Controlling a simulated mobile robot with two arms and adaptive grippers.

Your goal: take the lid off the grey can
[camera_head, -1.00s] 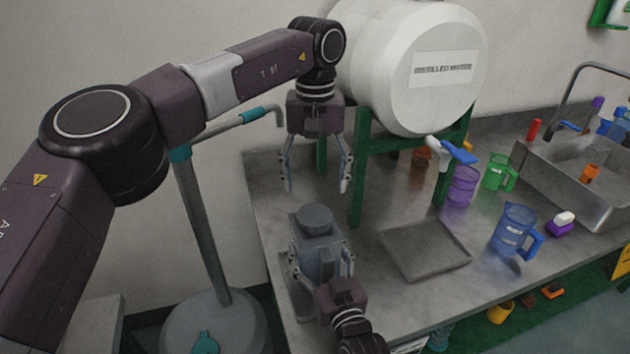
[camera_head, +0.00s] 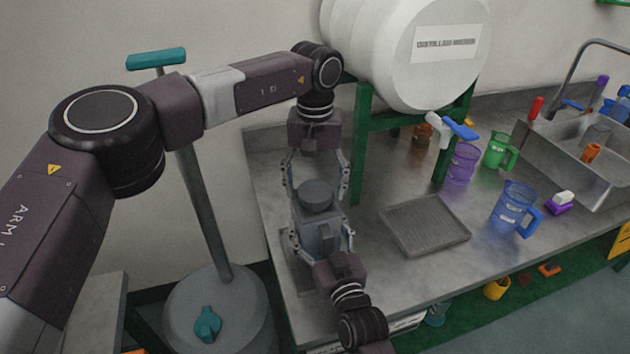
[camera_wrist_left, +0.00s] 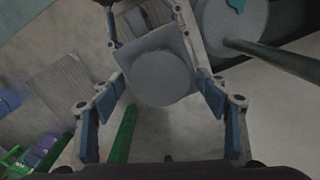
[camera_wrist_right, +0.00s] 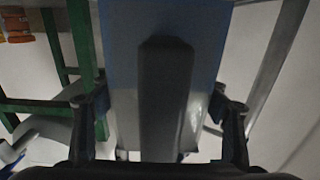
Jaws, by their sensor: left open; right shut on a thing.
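The grey can (camera_head: 318,238) stands at the left end of the bench, with a round grey lid (camera_head: 316,195) on its top. The lid also shows in the left wrist view (camera_wrist_left: 160,77), between the fingers. My left gripper (camera_head: 316,190) is open above and around the lid, its fingers on either side, apart from it as far as I can see. My right gripper (camera_head: 322,240) is shut on the can's body from the front. The can body fills the middle of the right wrist view (camera_wrist_right: 165,90), with a dark upright handle on it.
A white barrel (camera_head: 400,50) on a green stand (camera_head: 362,150) rises close behind my left gripper. A grey tray (camera_head: 425,226) lies right of the can. A blue jug (camera_head: 513,208), a purple jug (camera_head: 461,163) and a sink (camera_head: 585,165) are farther right.

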